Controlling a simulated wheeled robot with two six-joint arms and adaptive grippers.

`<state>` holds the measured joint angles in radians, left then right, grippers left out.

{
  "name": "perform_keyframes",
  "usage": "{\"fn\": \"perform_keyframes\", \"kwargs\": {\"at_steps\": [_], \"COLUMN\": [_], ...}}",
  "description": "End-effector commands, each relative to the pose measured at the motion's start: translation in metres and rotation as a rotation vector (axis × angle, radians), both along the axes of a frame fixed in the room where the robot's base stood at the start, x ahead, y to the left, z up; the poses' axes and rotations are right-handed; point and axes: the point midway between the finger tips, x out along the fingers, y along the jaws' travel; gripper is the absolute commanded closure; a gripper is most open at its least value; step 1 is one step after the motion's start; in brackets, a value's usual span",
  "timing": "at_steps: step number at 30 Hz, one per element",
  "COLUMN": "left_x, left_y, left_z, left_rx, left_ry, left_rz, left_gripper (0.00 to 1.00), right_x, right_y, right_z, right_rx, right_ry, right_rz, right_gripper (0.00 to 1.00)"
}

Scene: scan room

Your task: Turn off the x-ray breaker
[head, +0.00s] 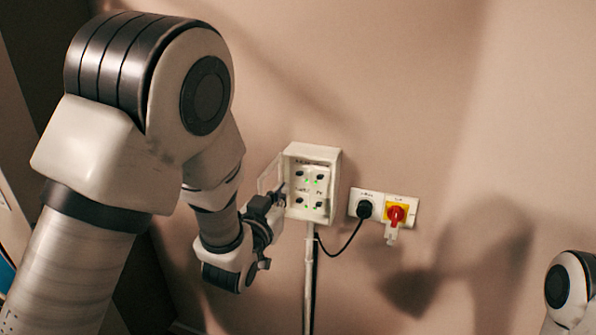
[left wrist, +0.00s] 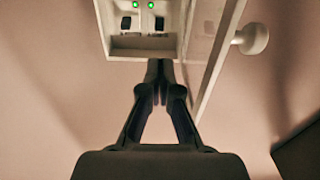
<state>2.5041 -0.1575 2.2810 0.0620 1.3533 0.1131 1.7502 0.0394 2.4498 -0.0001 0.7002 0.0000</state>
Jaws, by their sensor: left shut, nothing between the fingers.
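The white breaker box (head: 336,185) is on the wall, with its clear door (head: 270,174) swung open to the left. Inside are several black switches in two rows, with lit green lamps by them. The labels are too small to read, so I cannot tell which switch is the x-ray breaker. My left gripper (head: 279,196) is shut and empty at the box's left side. In the left wrist view its closed fingertips (left wrist: 158,68) overlap the edge of the box (left wrist: 120,50), below two switches; contact cannot be told. My right gripper is not in view.
A black cable (head: 345,243) runs from the plug to the box's underside, beside a conduit (head: 309,280). The door with its round knob (left wrist: 250,39) stands close beside the fingers.

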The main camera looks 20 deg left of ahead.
Motion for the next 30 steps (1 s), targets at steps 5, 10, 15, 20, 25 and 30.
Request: {"fn": "perform_keyframes", "kwargs": {"at_steps": [5,10,15,20,25,30], "left_x": [0.000,0.005,0.028,0.062,0.090,0.100], "left_y": [0.000,0.000,-0.001,-0.002,-0.003,-0.003], "left_z": [0.000,0.001,0.004,0.005,0.003,0.000], "left_rx": [0.001,0.000,-0.001,-0.001,0.000,0.000], "left_ry": [0.000,0.000,0.001,0.001,0.001,0.002], "left_rz": [0.000,0.000,0.000,0.000,0.000,0.000], "left_gripper": [1.00,1.00,1.00,1.00,1.00,1.00], "right_x": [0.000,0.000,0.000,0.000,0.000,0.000], "right_y": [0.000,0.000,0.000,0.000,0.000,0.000], "right_z": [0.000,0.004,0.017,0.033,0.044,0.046], "right_rx": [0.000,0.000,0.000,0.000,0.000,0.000], "right_ry": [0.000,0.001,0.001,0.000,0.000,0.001], "right_rz": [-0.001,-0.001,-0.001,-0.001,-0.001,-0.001], "right_gripper": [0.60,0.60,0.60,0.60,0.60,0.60]}}
